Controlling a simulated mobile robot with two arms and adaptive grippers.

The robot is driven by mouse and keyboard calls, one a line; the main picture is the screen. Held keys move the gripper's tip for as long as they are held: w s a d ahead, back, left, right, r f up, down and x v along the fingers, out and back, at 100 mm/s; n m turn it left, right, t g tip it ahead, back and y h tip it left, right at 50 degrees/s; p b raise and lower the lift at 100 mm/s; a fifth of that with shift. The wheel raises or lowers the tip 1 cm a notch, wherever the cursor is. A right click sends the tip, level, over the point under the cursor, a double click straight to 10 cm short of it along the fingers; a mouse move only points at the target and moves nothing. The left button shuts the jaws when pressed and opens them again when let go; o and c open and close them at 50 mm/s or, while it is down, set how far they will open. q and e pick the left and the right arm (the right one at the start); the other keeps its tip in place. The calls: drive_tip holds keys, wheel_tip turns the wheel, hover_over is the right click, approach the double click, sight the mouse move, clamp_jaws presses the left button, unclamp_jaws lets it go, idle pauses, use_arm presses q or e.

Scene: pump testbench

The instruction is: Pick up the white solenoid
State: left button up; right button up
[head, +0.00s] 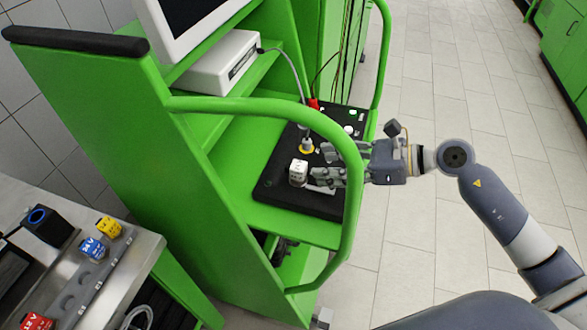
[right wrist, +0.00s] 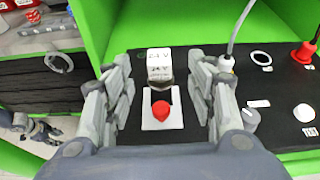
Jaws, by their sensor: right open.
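The white solenoid (head: 298,172) is a small white block standing on the black board (head: 275,196) of the green testbench. In the right wrist view the white solenoid (right wrist: 159,62) shows 24 V lettering and a dark underside. My right gripper (head: 321,164) reaches in from the right, past the curved green rail. It is open. In the right wrist view its fingers (right wrist: 160,88) stand left and right of the solenoid, with gaps, and nothing is gripped. A white plate with a red tip (right wrist: 161,108) lies between the fingers, nearer my palm.
The curved green rail (head: 352,190) passes close to my right gripper. A cabled plug with a yellow ring (head: 306,146) stands behind the solenoid, and a red connector (right wrist: 304,53) is at the right. Yellow (head: 108,228), blue (head: 93,248) and red (head: 38,321) solenoids are on the metal bench.

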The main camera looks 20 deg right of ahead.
sight(301, 165)
drive_tip(key=x, duration=0.3)
drive_tip(key=shift+r+p, duration=0.1)
drive_tip(key=shift+p, duration=0.3)
drive_tip(key=shift+w+a, duration=0.15)
drive_tip(key=shift+a, duration=0.05)
drive_tip(key=p+x, duration=0.3)
drive_tip(key=x, duration=0.1)
drive_tip(key=shift+w+a+f, duration=0.15)
drive_tip(key=shift+a+f, duration=0.15)
use_arm(q)
drive_tip(key=r, duration=0.2)
drive_tip(key=d+r, duration=0.1)
drive_tip(key=r, duration=0.1)
drive_tip(key=shift+s+r, duration=0.1)
drive_tip(key=shift+s, duration=0.15)
use_arm(e)
drive_tip(key=shift+c, duration=0.3)
clamp_jaws()
